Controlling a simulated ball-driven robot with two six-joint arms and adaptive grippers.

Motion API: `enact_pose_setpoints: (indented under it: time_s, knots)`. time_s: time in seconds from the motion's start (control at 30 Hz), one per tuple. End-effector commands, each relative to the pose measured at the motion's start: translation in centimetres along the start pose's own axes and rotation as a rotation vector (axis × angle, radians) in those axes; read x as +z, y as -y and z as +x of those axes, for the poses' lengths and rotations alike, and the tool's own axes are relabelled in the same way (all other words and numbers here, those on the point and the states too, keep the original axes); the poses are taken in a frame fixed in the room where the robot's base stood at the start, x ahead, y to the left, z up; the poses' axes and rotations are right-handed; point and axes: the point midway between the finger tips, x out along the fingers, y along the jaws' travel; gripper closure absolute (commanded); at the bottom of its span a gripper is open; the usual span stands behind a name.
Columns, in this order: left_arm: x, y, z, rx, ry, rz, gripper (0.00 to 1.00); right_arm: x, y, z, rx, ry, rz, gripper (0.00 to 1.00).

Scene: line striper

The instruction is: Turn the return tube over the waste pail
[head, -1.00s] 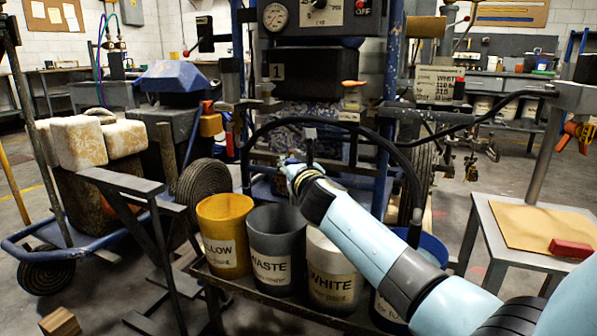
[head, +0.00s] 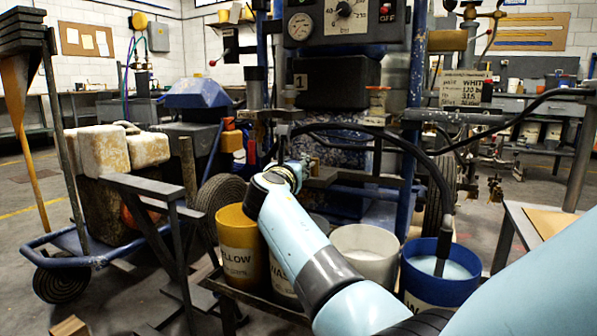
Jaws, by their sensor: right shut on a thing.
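My right gripper (head: 292,168) is shut at the end of a pale blue arm that reaches in from the lower right. A thin dark upright tube with a grey top, seemingly the return tube (head: 283,138), rises at its fingers; the grasp itself is mostly hidden. The grey waste pail (head: 279,278) stands below, largely covered by my arm, with part of its label showing. The gripper appears above and behind the yellow and waste pails; its exact offset is unclear. My left gripper is not in view.
The yellow pail (head: 236,246) stands left of the waste pail. The white pail (head: 365,240) and blue pail (head: 450,284) stand right. A black hose (head: 425,160) arcs into the blue pail. A blue-framed machine (head: 335,85) rises behind. A cart (head: 75,250) stands left.

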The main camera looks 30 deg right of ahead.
Motion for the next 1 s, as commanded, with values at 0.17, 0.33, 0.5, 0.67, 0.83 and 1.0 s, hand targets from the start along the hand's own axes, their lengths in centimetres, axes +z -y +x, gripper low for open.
enact_pose_setpoints:
  time_s: [0.17,0.33,0.5,0.67,0.83,1.0]
  knots:
    - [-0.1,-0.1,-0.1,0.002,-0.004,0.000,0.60,-1.0,-0.3,-0.3,-0.004,-0.018,0.000,1.00]
    - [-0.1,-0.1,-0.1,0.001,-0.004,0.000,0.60,-1.0,-0.4,-0.3,-0.003,-0.018,0.001,1.00]
    - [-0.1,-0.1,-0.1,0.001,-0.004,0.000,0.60,-0.9,-0.4,-0.3,-0.003,-0.018,0.002,0.68]
    - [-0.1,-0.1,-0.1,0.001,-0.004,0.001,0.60,-0.6,-0.3,-0.2,-0.004,-0.011,0.001,0.47]
    - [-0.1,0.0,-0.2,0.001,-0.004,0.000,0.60,-0.3,-0.2,-0.1,-0.005,-0.007,0.001,0.47]
    - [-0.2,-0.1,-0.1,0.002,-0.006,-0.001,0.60,0.4,-0.2,-0.1,-0.006,-0.003,0.003,0.47]
